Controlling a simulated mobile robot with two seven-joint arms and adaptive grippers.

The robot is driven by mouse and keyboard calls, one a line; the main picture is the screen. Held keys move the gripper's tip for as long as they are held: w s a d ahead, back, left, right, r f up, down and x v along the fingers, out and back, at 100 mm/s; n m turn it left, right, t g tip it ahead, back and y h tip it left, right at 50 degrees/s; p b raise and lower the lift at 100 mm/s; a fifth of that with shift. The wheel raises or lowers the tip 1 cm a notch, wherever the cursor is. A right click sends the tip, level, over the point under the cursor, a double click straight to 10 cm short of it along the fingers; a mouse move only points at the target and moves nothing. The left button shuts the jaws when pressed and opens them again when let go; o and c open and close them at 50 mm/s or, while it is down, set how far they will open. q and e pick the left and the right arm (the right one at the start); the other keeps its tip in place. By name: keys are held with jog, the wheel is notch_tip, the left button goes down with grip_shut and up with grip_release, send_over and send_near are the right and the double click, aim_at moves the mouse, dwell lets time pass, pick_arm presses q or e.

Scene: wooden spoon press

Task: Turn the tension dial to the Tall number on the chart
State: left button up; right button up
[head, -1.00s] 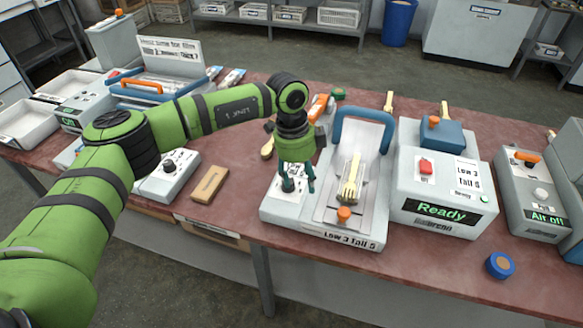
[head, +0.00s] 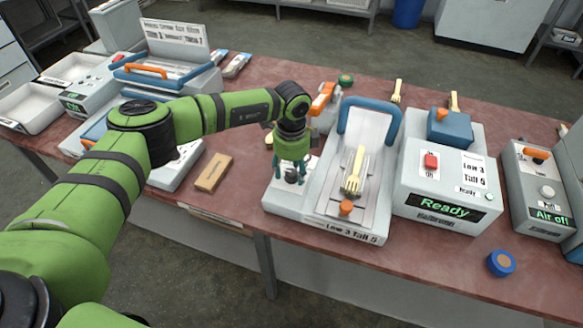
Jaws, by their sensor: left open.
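The tension dial (head: 291,177) is a small dark knob on the pale left side plate of the wooden spoon press (head: 328,205). My left gripper (head: 290,173) is open, pointing down over it, with one finger on each side of the knob. Whether the fingers touch it, and the numbers around it, I cannot tell. The chart (head: 475,170) on the grey box to the right reads "Low 3 Tall 5". The press's front label (head: 352,232) reads the same. A wooden fork (head: 353,172) lies in the press. My right gripper is not in view.
The press's blue handle (head: 370,105) stands up behind the fork. The "Ready" box (head: 438,215) stands close on the right. A wooden block (head: 213,173) lies left of the press. A blue round cap (head: 501,263) sits near the table's front right.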

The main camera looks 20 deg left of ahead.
pick_arm(q)
grip_shut()
